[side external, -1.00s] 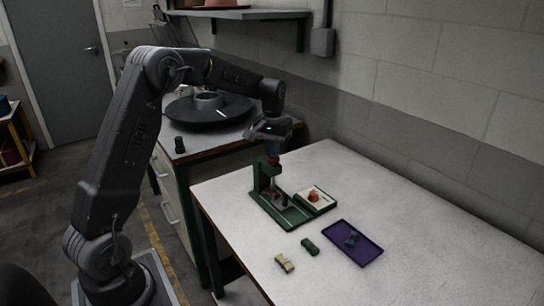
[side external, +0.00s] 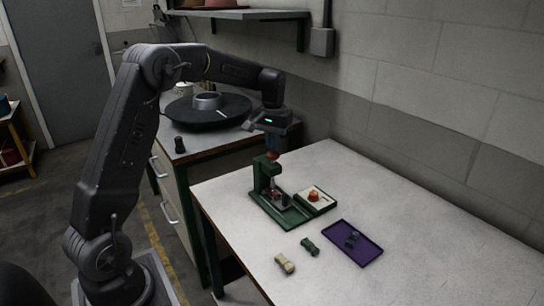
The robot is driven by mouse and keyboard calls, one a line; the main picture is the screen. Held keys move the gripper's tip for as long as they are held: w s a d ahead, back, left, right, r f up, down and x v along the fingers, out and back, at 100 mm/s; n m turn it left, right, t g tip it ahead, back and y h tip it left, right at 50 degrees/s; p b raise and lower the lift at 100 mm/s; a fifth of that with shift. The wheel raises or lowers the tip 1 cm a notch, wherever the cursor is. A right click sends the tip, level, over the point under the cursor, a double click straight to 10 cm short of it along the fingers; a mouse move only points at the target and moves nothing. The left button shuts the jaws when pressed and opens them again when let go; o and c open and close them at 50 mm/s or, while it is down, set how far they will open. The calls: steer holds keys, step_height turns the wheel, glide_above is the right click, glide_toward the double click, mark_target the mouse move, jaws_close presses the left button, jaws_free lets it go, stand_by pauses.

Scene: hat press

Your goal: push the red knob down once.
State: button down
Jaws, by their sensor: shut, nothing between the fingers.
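The red knob (side external: 272,155) tops the small green press (side external: 262,178) on the white table. My gripper (side external: 272,148) is shut and points down just above the knob. At this size I cannot tell whether the fingertips touch the knob. Below the knob, a metal ram and a small dark reddish piece show in the press, too small to make out clearly.
A pale pad with an orange-red hat-shaped piece (side external: 314,196) sits right of the press. A purple tray (side external: 352,243) holds a dark piece. A green block (side external: 309,245) and a beige block (side external: 285,264) lie in front. The table's right side is clear.

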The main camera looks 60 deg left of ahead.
steer(key=shift+r, duration=0.35)
step_height(320, 180, up, 7)
stand_by(4.3)
stand_by(0.4)
steer(key=s+d+r+m+t, duration=0.3)
steer(key=s+d+r, duration=0.2)
steer(key=s+d, duration=0.75)
steer(key=s+d+f+m+t, duration=0.1)
steer(key=s+d+f, duration=0.1)
steer(key=s, duration=0.5)
steer(key=s+d+f+m+t, duration=0.1)
steer(key=s+d+f+m, duration=0.1)
steer(key=s+d, duration=0.3)
steer(key=shift+s+d+f+t, duration=0.2)
steer(key=shift+s+f+t, duration=0.1)
steer(key=shift+s+f, duration=0.65)
steer(key=c, duration=1.8)
jaws_free()
steer(key=shift+s+r, duration=0.1)
steer(key=shift+r, duration=0.05)
